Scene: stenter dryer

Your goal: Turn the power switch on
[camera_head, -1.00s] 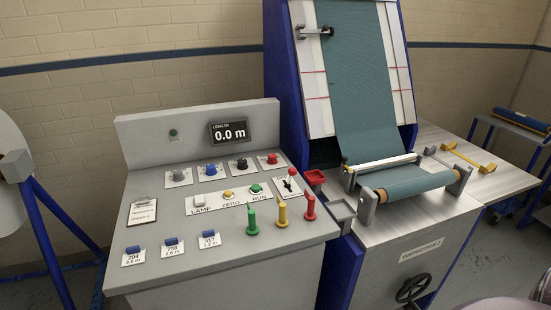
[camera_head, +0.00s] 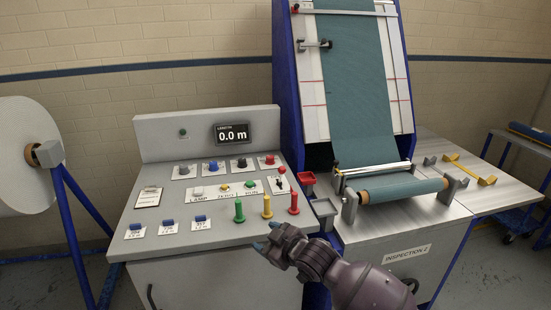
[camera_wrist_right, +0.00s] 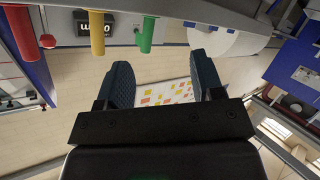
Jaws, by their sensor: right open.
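The grey control console (camera_head: 150,240) stands left of centre. On its right side, a small white plate carries a black lever switch (camera_head: 280,182) with a red ball tip above it; its label is too small to read. A row beside it holds a white lamp button (camera_head: 197,191), a yellow zero button (camera_head: 224,187) and a green run button (camera_head: 250,183). My right gripper (camera_head: 266,236) is open and empty at the console's front edge, in front of the green and yellow pegs and apart from the switch. The right wrist view also shows the open jaws (camera_wrist_right: 163,80). My left gripper is out of view.
Green (camera_head: 239,211), yellow (camera_head: 267,206) and red (camera_head: 293,203) pegs stand upright between the gripper and the switch. The inspection machine (camera_head: 400,225) is at right. The display (camera_head: 232,133) reads 0.0 m.

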